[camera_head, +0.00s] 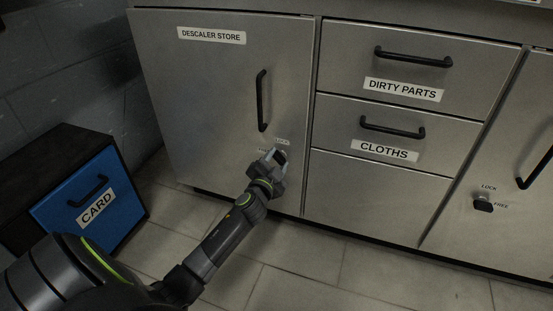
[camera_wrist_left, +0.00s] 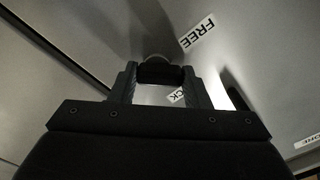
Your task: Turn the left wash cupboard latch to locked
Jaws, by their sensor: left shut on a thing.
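The left cupboard door (camera_head: 215,90) is closed and labelled "DESCALER STORE". Its small dark latch (camera_head: 281,156) sits low near the door's right edge, with a LOCK label above and a FREE label to the left. My left gripper (camera_head: 277,157) is shut on the latch. In the left wrist view the dark latch handle (camera_wrist_left: 160,74) lies between both fingertips, and its round base shows behind it. There the FREE label (camera_wrist_left: 198,33) is clear and the LOCK label (camera_wrist_left: 177,95) is partly hidden by a finger. I cannot tell which label the latch points at. My right gripper is not in view.
A black vertical door handle (camera_head: 261,101) stands above the latch. Drawers labelled "DIRTY PARTS" (camera_head: 415,72) and "CLOTHS" (camera_head: 385,135) are to the right. Another latch (camera_head: 482,205) is on the far right door. A blue-fronted CARD bin (camera_head: 115,205) stands on the floor at left.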

